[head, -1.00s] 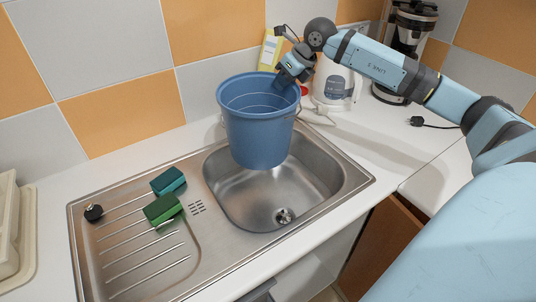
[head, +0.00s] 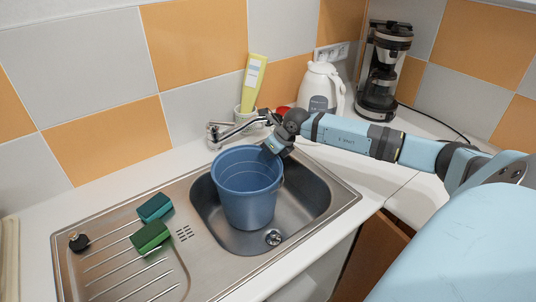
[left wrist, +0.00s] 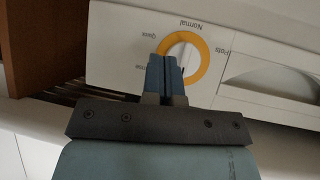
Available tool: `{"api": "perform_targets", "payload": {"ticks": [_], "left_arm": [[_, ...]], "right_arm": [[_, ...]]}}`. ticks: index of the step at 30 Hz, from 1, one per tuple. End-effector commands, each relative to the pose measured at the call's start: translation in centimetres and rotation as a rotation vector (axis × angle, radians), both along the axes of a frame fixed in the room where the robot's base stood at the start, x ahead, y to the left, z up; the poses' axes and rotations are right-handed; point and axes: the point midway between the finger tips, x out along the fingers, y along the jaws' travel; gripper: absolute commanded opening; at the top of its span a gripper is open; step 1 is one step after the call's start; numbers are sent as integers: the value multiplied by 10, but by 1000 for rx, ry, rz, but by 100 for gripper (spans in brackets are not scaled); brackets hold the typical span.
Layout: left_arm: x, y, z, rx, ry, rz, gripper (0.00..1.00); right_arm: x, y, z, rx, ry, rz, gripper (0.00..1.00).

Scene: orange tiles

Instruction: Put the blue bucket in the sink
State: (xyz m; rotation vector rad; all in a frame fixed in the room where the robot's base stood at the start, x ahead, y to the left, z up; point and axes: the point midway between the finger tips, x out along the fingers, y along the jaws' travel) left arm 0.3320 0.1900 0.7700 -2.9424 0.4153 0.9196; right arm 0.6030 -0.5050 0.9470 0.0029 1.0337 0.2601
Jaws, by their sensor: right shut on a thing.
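The blue bucket (head: 247,195) is upright and empty inside the basin of the steel sink (head: 318,192). Its lower part is below the sink rim and its upper part stands above it. I cannot tell for sure whether its base touches the basin floor. My right gripper (head: 274,151) is shut on the bucket's rim at its back right side. The left wrist view shows my left gripper (left wrist: 166,75) with its two blue fingers together and nothing between them, in front of a white appliance panel with a yellow-ringed dial (left wrist: 184,58).
The tap (head: 235,128) is just behind the bucket. Two green sponges (head: 150,237) (head: 155,207) and a black plug (head: 78,241) lie on the drainboard. The drain (head: 273,238) shows beside the bucket.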

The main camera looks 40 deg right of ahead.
Motion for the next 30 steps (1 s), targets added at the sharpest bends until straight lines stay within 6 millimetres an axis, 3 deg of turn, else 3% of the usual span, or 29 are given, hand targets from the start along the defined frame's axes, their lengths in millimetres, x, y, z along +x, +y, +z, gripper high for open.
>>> {"api": "perform_targets", "payload": {"ticks": [9,10,13,23,30], "left_arm": [[0,0,0,1,-1,-1,0],[0,0,-1,0,-1,0,0],[0,0,0,0,-1,0,0],[0,0,0,1,-1,-1,0],[0,0,-3,-1,1,1,0]], "right_arm": [[0,0,-5,1,-3,0,0],[0,0,-7,0,-1,0,16],[0,0,-6,0,-1,0,39],[-1,-1,-3,-1,-1,0,40],[-19,-10,27,-6,-1,0,40]]}}
